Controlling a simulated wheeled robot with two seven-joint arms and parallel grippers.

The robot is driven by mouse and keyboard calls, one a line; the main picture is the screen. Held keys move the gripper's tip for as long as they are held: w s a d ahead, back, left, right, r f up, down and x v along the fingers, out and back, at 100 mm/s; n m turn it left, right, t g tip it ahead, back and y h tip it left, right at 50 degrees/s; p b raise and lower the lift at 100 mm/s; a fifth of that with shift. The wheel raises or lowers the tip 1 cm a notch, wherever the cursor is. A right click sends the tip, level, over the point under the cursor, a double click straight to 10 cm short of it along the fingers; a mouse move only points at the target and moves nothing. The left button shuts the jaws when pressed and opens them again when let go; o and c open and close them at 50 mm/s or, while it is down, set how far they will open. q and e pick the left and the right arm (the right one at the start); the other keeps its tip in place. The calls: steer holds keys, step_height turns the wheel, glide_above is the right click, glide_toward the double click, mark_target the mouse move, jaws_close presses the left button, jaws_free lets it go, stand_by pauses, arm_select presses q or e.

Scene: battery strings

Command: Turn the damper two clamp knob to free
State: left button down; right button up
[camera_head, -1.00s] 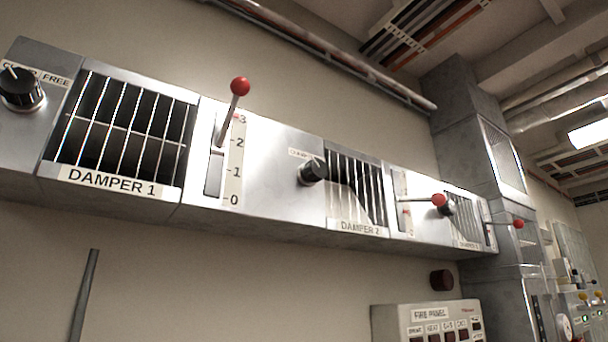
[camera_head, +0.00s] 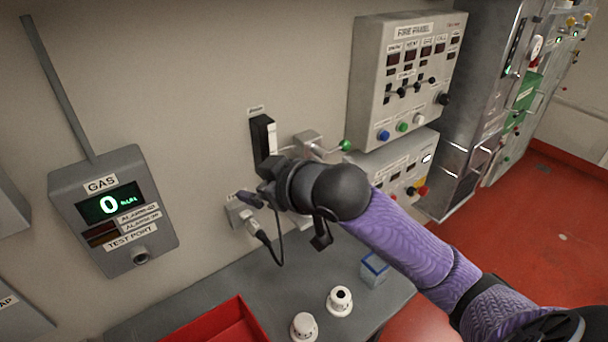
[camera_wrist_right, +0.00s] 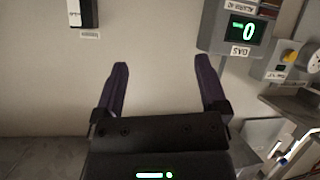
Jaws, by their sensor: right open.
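The damper two clamp knob is in neither current view. The head view now looks down at the wall and counter below the damper row. My right gripper (camera_head: 252,197) is in front of the wall, between the gas box and the fire panel, partly hidden by its own wrist. In the right wrist view my right gripper (camera_wrist_right: 163,72) is open, its two purple fingers apart with nothing between them. My left gripper is not in view.
The gas box (camera_head: 155,195) is left of my right gripper. The fire panel (camera_head: 362,75) is to its right. A green-ended lever (camera_head: 346,145) sticks out near my right wrist. Below are a grey counter (camera_head: 225,282), a red tray (camera_head: 195,335) and two white knobs (camera_head: 340,300).

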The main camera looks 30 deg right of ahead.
steer(key=w+d+r+t, duration=0.1)
steer(key=d+r+t, duration=0.2)
steer(key=r, duration=0.8)
steer(key=w+d+r+t, duration=0.2)
steer(key=d+r, duration=0.1)
steer(key=r, duration=0.7)
steer(key=s+d+r+t, duration=0.2)
steer(key=s+d+r, duration=0.15)
steer(key=r, duration=0.45)
steer(key=s+d+r+t, duration=0.2)
steer(key=s+r, duration=0.2)
steer(key=r, duration=0.3)
steer(key=shift+m+t+y, duration=0.3)
steer(key=shift+m+y, duration=0.1)
steer(key=shift+y, duration=0.1)
steer(key=p+x, duration=0.2)
steer(key=x, duration=0.1)
steer(key=p+x, duration=0.2)
steer(key=x, duration=0.1)
steer(key=p+x, duration=0.2)
steer(key=x, duration=0.2)
steer(key=shift+s+d+r, duration=0.1)
steer(key=shift+d+r, duration=0.1)
steer(key=shift+r, duration=0.2)
